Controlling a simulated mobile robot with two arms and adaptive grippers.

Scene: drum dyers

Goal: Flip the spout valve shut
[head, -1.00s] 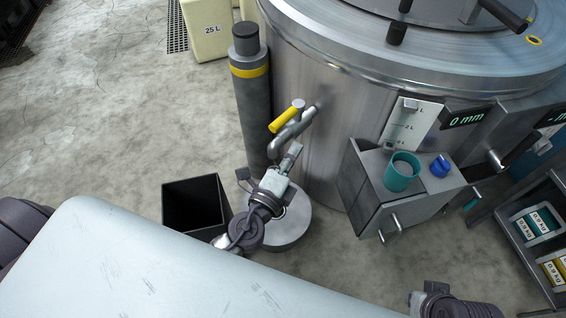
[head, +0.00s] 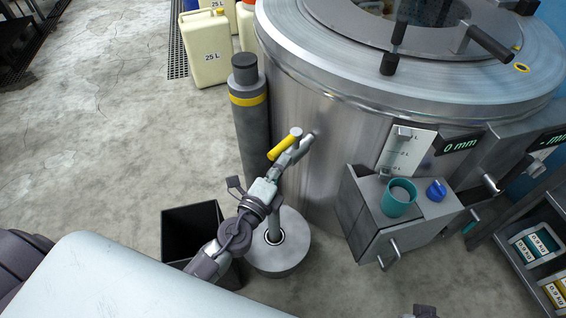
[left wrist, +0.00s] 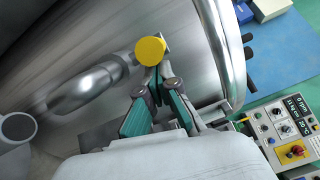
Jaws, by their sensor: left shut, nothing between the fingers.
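The spout (head: 306,143) sticks out of the side of the steel drum (head: 320,180). Its valve lever has a yellow grip (head: 285,144) that points down and to the left in the head view. My left gripper (head: 278,169) is just below the yellow grip and hides the spout's lower end. In the left wrist view the yellow grip's round end (left wrist: 150,51) is just beyond the fingertips of my left gripper (left wrist: 159,80), with the curved spout (left wrist: 85,92) to its left. The fingers are together and empty. I cannot tell whether they touch the lever.
A dark post with a yellow band (head: 250,125) stands left of the spout. A black open bin (head: 190,228) and a round grey base (head: 277,257) are below. A grey box with a teal cup (head: 398,197) juts out at right.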

